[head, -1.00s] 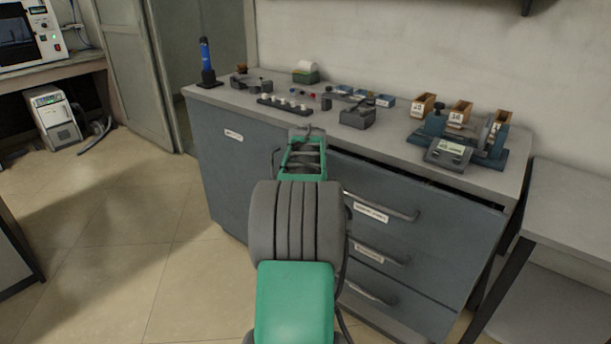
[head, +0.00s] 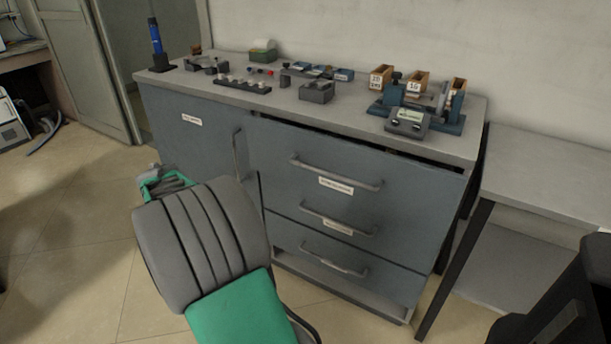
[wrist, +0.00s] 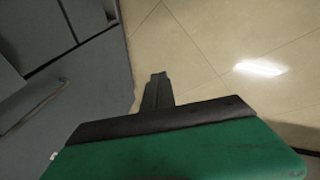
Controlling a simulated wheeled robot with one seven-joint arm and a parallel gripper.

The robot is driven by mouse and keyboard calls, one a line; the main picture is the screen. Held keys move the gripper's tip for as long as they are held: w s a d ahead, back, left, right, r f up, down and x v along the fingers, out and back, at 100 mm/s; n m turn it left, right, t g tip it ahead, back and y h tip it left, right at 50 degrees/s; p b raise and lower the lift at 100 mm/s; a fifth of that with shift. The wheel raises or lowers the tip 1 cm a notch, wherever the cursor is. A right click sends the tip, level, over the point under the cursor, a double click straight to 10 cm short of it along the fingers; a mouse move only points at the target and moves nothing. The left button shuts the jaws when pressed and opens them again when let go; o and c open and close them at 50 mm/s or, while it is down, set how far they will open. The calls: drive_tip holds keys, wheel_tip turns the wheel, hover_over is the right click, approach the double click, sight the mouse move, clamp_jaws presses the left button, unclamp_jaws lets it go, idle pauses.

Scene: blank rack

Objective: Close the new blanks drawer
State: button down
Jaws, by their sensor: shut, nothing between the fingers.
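The grey-blue cabinet has a stack of drawers on its right side in the head view. The top drawer (head: 390,185) stands slightly out, with a dark gap under the worktop that is clearest at the right. Its label is too small to read surely, so I cannot confirm it is the new blanks drawer. The middle drawer (head: 290,222) and bottom drawer (head: 390,278) look flush or nearly so. My gripper (wrist: 157,78) is shut and empty in the wrist view, over the floor beside the cabinet front, touching nothing. In the head view its fingers are hidden behind my arm.
The worktop (head: 235,98) carries a key-cutting machine (head: 410,118), small wooden boxes, a blue torch-like tool (head: 156,42) and trays. A left door (head: 190,145) has a vertical handle. A side table (head: 550,180) stands at the right. The floor (head: 80,250) is open at the left.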

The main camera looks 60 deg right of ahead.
drive_tip(key=s+f+g+h, duration=0.1)
drive_tip(key=s+f+g, duration=0.1)
drive_tip(key=s+f, duration=0.4)
drive_tip(key=s+d+f+n+g+h, duration=0.25)
drive_tip(key=s+d+h, duration=0.3)
drive_tip(key=s, duration=0.45)
drive_tip(key=s+d+r+n+g+h, duration=0.1)
drive_tip(key=s+d+r+n+h, duration=0.5)
drive_tip(key=r, duration=0.5)
wheel_tip(320, 180, up, 7)
drive_tip(key=w+d+n+t+h, duration=0.2)
drive_tip(key=n+h, duration=0.1)
drive_tip(key=n, duration=0.4)
drive_tip(key=shift+m+g+y, duration=0.25)
drive_tip(key=d+b, duration=0.1)
drive_tip(key=d, duration=0.3)
drive_tip(key=s+d+b, duration=0.1)
drive_tip(key=d, duration=0.4)
drive_tip(key=d+b, duration=0.2)
drive_tip(key=d, duration=0.3)
drive_tip(key=shift+s+r, duration=0.15)
drive_tip(key=shift+s, duration=0.1)
drive_tip(key=shift+a, duration=0.1)
